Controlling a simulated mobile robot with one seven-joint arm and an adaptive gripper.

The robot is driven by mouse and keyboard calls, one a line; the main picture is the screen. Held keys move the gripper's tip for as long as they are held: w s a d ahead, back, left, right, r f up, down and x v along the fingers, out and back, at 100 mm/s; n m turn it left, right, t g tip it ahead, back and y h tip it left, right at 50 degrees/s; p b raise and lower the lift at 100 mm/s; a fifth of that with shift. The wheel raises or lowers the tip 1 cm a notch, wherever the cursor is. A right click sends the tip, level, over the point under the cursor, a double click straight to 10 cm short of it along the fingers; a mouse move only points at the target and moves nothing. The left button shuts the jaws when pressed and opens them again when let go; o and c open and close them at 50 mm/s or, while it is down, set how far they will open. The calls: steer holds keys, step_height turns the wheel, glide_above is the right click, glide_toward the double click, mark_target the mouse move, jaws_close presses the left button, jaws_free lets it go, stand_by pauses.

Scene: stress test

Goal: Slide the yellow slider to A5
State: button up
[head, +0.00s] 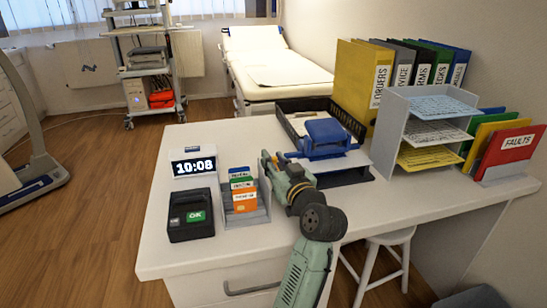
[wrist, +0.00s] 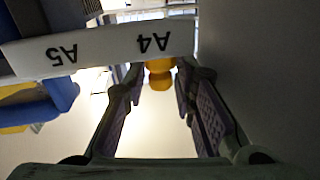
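In the wrist view, a white strip (wrist: 105,47) carries the labels A4 and A5, upside down, with A5 to the left of A4. The yellow slider (wrist: 160,74) sits just below the strip by the A4 label. My gripper (wrist: 160,82) is open, with one finger on each side of the slider and visible gaps between. In the head view, my gripper (head: 268,162) is beside the blue hole punch (head: 325,140), to its left. The slider cannot be made out there.
A card holder (head: 246,211) stands close left of my gripper, with a black OK terminal (head: 190,215) and a clock (head: 194,166) farther left. A black tray (head: 295,108) is behind the punch. Grey shelves (head: 391,135) stand right. The desk front (head: 440,205) is clear.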

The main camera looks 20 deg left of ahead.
steer(key=shift+w+a, duration=0.25)
steer(key=shift+c, duration=0.5)
jaws_close()
